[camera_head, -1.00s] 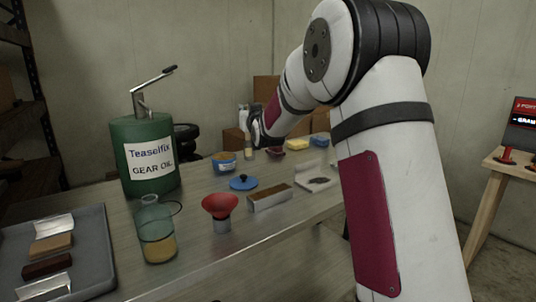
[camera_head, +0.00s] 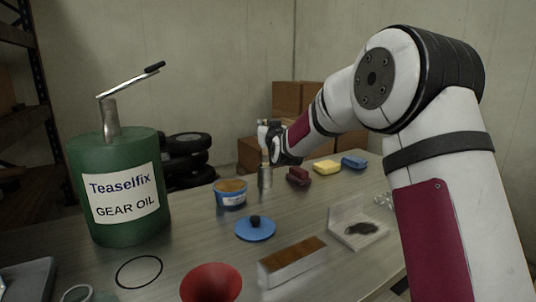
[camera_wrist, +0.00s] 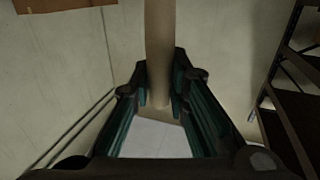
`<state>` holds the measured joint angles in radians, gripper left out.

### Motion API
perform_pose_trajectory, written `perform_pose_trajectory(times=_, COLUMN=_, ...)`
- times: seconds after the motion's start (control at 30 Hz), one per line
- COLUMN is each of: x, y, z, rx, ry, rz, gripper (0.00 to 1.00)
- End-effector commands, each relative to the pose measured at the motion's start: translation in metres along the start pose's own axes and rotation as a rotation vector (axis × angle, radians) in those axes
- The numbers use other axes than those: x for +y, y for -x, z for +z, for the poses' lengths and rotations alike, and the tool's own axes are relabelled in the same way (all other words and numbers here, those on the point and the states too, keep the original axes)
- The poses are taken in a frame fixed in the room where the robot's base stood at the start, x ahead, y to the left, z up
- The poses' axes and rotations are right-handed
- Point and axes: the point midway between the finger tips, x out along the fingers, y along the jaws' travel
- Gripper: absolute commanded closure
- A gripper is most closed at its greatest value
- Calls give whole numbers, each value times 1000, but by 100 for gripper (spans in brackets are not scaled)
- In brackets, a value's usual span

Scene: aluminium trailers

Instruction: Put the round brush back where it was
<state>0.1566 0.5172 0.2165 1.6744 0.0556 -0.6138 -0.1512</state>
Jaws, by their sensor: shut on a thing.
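My gripper (camera_head: 273,143) is over the far part of the workbench in the head view, small and partly turned away. In the wrist view its fingers (camera_wrist: 161,98) are shut on a plain tan round handle (camera_wrist: 158,45), which I take for the round brush's. The handle runs up out of the wrist picture. In the head view a thin tan piece shows just below the fingers, above a small silver cylinder (camera_head: 265,179). I cannot tell whether that cylinder is part of the brush or a separate holder. The bristles are not clearly seen.
Near the gripper are a blue tub (camera_head: 230,201), a dark red block (camera_head: 298,176), a yellow sponge (camera_head: 326,167) and a blue one (camera_head: 354,162). Nearer stand a blue lid (camera_head: 255,232), a long brush block (camera_head: 292,262), a red funnel (camera_head: 211,285) and a green oil can (camera_head: 118,222).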

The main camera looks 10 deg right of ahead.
Motion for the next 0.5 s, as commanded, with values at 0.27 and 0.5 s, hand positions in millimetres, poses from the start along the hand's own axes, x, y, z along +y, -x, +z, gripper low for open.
perform_pose_trajectory(times=0.27, x=1, y=0, z=35, rx=-3, ry=0, rz=1, gripper=100)
perform_pose_trajectory(times=0.5, x=0, y=0, z=56, rx=2, ry=1, rz=0, gripper=100)
